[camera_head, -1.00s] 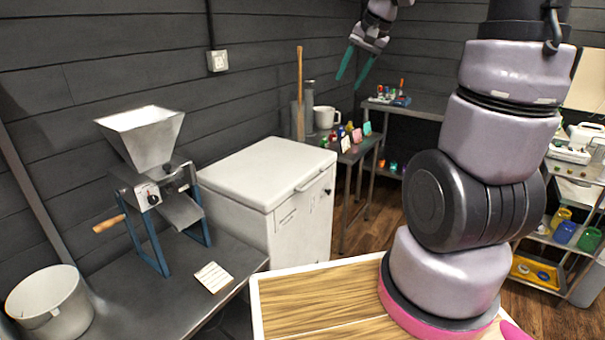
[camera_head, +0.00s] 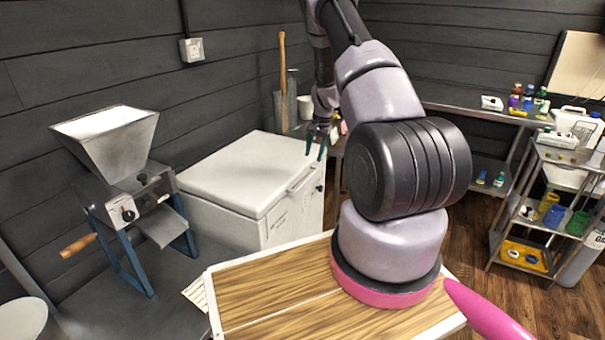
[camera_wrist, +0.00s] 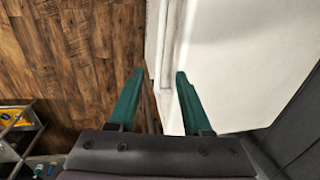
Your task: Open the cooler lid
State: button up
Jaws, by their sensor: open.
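The white cooler (camera_head: 290,222) stands left of centre in the head view with its lid (camera_head: 235,170) shut flat. A handle (camera_head: 303,178) runs along the lid's front edge. My gripper (camera_head: 315,153) is open and empty, with green fingers, just above and beyond the handle's far end. In the wrist view my gripper (camera_wrist: 155,75) points down, with the white lid (camera_wrist: 250,60) on the right and wood floor on the left. A pale bar, likely the handle (camera_wrist: 167,45), runs between the fingertips' directions. I see no contact.
A grain mill (camera_head: 125,190) with a metal hopper stands on the dark table left of the cooler. A wood-topped surface (camera_head: 280,295) is under my arm. A shovel (camera_head: 283,90) leans behind the cooler. Shelves (camera_head: 555,210) with bottles stand at right.

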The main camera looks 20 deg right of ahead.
aim_at(308, 178)
jog(key=f, duration=0.3)
jog(key=w+a+f, duration=0.1)
jog(key=f, duration=0.6)
jog(key=shift+w+a+f, duration=0.1)
jog(key=shift+w+a, duration=0.05)
jog(key=shift+w, duration=0.15)
grip_shut()
dwell(1.0)
